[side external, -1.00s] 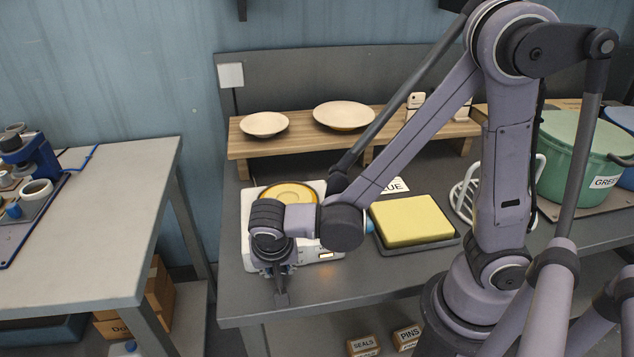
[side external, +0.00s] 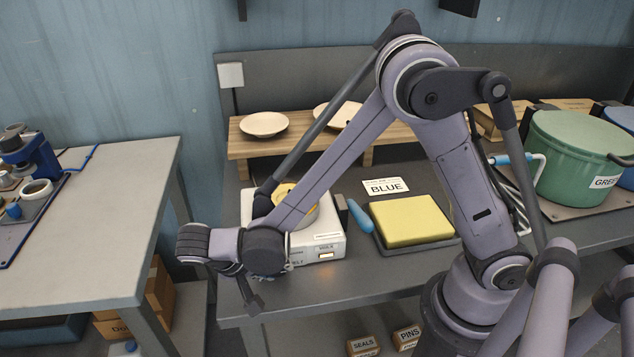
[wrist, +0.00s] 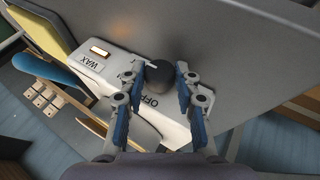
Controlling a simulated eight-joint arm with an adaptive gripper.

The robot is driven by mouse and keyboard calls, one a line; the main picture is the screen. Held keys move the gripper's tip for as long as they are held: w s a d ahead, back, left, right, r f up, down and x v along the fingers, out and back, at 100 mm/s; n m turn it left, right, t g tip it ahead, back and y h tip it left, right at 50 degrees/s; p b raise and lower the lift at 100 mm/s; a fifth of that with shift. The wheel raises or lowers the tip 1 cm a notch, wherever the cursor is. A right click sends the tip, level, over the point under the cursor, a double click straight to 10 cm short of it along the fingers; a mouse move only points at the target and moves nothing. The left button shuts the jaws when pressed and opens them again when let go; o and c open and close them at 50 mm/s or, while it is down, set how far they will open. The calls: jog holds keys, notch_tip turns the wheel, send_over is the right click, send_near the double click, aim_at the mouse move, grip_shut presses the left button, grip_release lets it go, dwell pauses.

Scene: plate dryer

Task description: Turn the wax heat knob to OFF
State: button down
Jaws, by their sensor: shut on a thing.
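The wax heater is a white box (side external: 325,240) at the left end of the dark bench, with a round yellow pan (side external: 303,215) on top, partly behind my arm. The wrist view shows its front with a WAX label (wrist: 92,62), an OFF label (wrist: 152,103) and a lit rectangular switch (wrist: 101,50). The dark round knob (wrist: 158,73) sits between the fingers of my gripper (wrist: 160,82), which is shut on it. The knob's pointer direction cannot be made out. In the side view my wrist hides the knob.
A yellow block (side external: 412,220) on a grey tray and a blue handle (side external: 360,217) lie right of the heater. A BLUE card (side external: 386,187) lies behind them. Plates (side external: 264,124) stand on the wooden shelf (side external: 240,148). A gap separates the left table (side external: 110,220).

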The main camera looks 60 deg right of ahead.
dwell(0.3)
jog(key=c, duration=1)
grip_release()
jog(key=shift+o, duration=0.2)
jog(key=v, duration=1.2)
jog(key=shift+w, duration=0.1)
